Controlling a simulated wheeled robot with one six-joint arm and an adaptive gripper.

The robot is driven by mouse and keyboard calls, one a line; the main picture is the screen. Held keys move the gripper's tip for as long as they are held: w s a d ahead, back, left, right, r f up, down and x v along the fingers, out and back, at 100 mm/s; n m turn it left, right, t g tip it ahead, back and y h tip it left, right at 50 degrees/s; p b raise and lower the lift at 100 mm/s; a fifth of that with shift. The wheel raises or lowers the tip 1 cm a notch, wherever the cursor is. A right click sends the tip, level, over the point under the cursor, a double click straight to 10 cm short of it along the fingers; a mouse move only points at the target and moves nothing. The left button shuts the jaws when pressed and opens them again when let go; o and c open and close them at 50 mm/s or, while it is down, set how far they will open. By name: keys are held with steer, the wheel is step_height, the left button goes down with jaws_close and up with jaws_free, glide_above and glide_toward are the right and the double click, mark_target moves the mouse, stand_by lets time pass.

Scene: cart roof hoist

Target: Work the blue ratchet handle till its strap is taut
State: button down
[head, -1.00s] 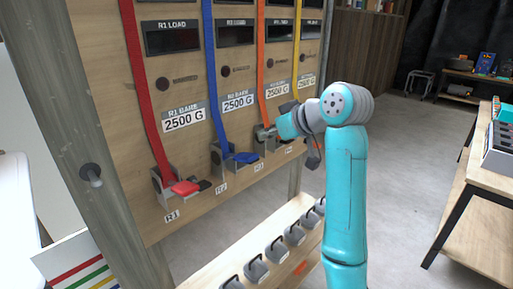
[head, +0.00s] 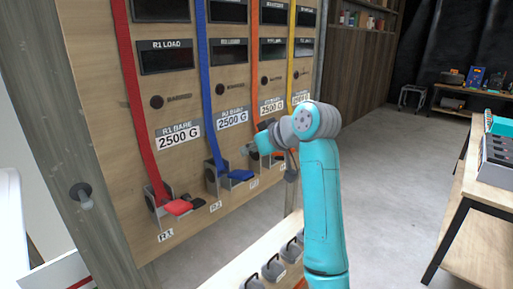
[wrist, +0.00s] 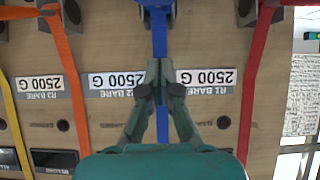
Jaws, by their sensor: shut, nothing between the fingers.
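The blue ratchet handle (head: 238,175) sticks out low from the second ratchet on the wooden panel. Its blue strap (head: 204,85) runs up from it and looks straight; I cannot tell how tight it is. In the wrist view the strap (wrist: 159,35) runs down the middle, behind my gripper. My gripper (head: 247,151) is shut and empty, just above and right of the blue handle in the head view. In the wrist view my gripper (wrist: 160,80) has its fingertips together in front of the strap, and the blue ratchet shows only partly at the top edge.
A red ratchet handle (head: 178,207) with a red strap (head: 132,90) is to the left. Orange (head: 253,60) and yellow (head: 291,55) straps are to the right, their ratchets partly behind my arm. Grey weights (head: 273,268) stand on a shelf below. A table (head: 470,215) is at right.

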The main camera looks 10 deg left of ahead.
mark_target(244, 173)
steer(key=x, duration=0.4)
steer(key=shift+w+a+f, duration=0.1)
steer(key=shift+a+f, duration=0.05)
steer(key=shift+f, duration=0.25)
steer(key=shift+s+d+f, duration=0.15)
steer(key=shift+d+f, duration=0.05)
steer(key=shift+f, duration=0.3)
steer(key=shift+s+d+f, duration=0.15)
steer(key=shift+d+f, duration=0.05)
steer(key=shift+f, duration=0.3)
steer(key=shift+s+d+f, duration=0.1)
steer(key=shift+s+f, duration=0.05)
steer(key=shift+f, duration=0.45)
steer(key=shift+d, duration=0.1)
